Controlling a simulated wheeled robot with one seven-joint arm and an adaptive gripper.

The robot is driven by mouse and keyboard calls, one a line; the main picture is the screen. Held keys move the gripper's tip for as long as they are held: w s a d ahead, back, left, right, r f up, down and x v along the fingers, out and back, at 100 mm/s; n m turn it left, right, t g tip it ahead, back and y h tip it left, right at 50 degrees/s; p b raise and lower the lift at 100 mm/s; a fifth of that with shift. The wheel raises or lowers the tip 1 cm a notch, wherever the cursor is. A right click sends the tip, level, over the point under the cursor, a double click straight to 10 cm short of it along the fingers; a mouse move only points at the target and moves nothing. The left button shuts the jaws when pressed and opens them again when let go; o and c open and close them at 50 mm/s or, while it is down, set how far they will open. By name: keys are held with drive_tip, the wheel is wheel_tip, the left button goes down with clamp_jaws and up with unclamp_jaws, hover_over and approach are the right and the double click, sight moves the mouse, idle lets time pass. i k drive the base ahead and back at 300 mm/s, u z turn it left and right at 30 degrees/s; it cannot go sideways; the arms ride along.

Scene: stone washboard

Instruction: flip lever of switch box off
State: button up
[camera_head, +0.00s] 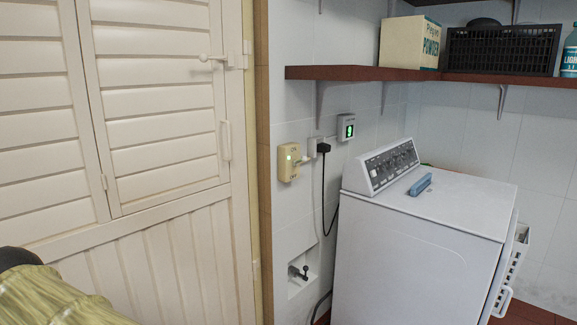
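The switch box (288,162) is a small cream-yellow box on the white tiled wall, just right of the louvred door frame. My gripper is not in view. A ridged yellow-green shape is at the lower left corner, well apart from the box.
A white louvred door (150,130) with a handle fills the left. A white washing machine (425,250) stands at the right. A red-brown shelf (345,73) juts out above the box. A black plug and cord (323,147) hang beside it. The space before the box looks clear.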

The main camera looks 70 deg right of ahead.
sight(296, 162)
drive_tip(key=z, duration=3.35)
drive_tip(key=k, duration=1.25)
drive_tip(key=z, duration=0.8)
drive_tip(key=i, duration=1.45)
drive_tip(key=u, duration=1.6)
drive_tip(key=i, duration=0.95)
drive_tip(key=u, duration=1.05)
